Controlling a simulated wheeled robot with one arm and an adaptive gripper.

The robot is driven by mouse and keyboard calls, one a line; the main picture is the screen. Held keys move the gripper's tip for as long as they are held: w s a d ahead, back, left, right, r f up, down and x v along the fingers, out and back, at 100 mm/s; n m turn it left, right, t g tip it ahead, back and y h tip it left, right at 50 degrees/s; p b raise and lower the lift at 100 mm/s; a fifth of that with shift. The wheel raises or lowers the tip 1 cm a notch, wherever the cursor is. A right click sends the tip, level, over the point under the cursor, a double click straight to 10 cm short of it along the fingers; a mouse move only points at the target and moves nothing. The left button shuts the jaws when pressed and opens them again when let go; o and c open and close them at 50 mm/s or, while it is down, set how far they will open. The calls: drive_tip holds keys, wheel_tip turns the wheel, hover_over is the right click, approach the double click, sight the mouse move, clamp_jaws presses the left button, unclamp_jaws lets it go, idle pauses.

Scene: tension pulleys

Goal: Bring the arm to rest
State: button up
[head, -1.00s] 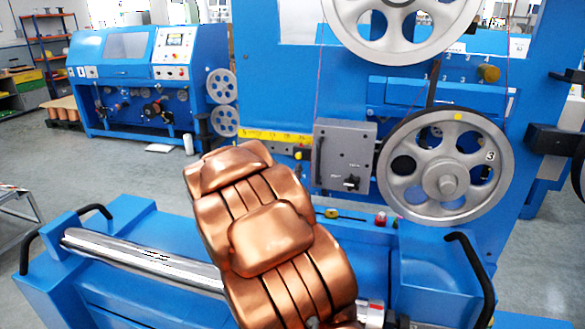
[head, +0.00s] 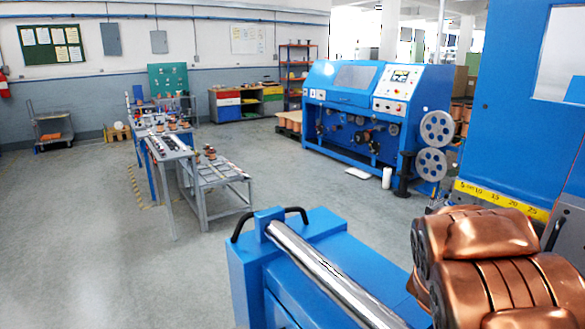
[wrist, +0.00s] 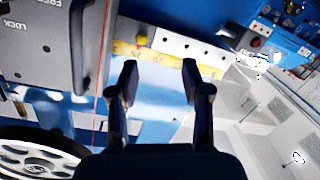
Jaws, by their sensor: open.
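My gripper (wrist: 160,75) shows in the wrist view with its two dark fingers spread apart and nothing between them. Its fingertips point toward a blue machine face with a yellow scale strip (wrist: 165,58); I cannot tell the distance. The copper-coloured links of my arm (head: 490,270) fill the lower right of the head view, folded close to the camera. The gripper itself is out of the head view.
In the wrist view, a grey lock box (wrist: 45,40), a thin red line (wrist: 102,70) and a spoked pulley (wrist: 40,155) lie left of the fingers. A blue bench with a steel roller (head: 325,275) stands below. Open floor (head: 110,230) lies left.

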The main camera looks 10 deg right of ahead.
drive_tip(key=w+a+f+n+y, duration=0.1)
drive_tip(key=a+f+y, duration=0.15)
drive_tip(key=a, duration=0.25)
drive_tip(key=w+a+f+n+t+y, duration=0.1)
drive_tip(key=a+y, duration=0.2)
drive_tip(key=a, duration=0.2)
drive_tip(key=w+a+f+y, duration=0.1)
drive_tip(key=a+y, duration=0.2)
drive_tip(key=a, duration=0.3)
drive_tip(key=s+a+f+n+g+y, duration=0.1)
drive_tip(key=s+a+f+y, duration=0.15)
drive_tip(key=a, duration=0.35)
drive_tip(key=s+a+f+n+g+y, duration=0.1)
drive_tip(key=s+a+n+y, duration=0.1)
drive_tip(key=s+a, duration=0.3)
drive_tip(key=s+a+n+g+y, duration=0.2)
drive_tip(key=s+a+g, duration=0.2)
drive_tip(key=s+a, duration=0.6)
drive_tip(key=s+g, duration=0.5)
drive_tip(key=s, duration=1.3)
drive_tip(key=shift+s+r+n+g, duration=0.15)
drive_tip(key=shift+r+n+g, duration=0.15)
drive_tip(key=shift+r+n, duration=0.15)
drive_tip(key=shift+d, duration=0.1)
